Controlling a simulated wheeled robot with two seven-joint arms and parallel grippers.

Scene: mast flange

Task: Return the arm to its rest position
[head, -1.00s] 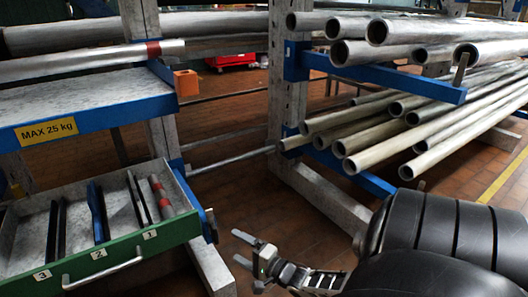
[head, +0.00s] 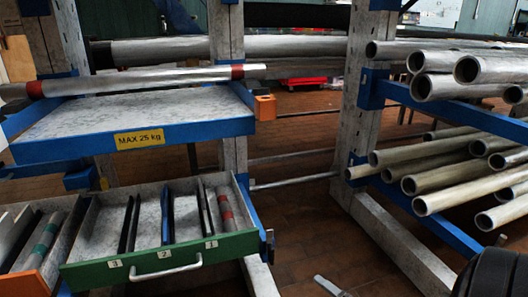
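The arm coming in from the right is mine. Its black, rounded link (head: 494,276) shows at the bottom right corner. One pale metal finger of my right gripper (head: 329,286) pokes up at the bottom edge, over the brown floor. The rest of that gripper is cut off, so its opening cannot be seen. The visible finger touches nothing in view. My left gripper is not in view.
A green-fronted open drawer (head: 160,262) holds bars and a red-banded tube (head: 226,212). Pipes (head: 450,200) jut from the right rack. Floor (head: 300,225) between is clear.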

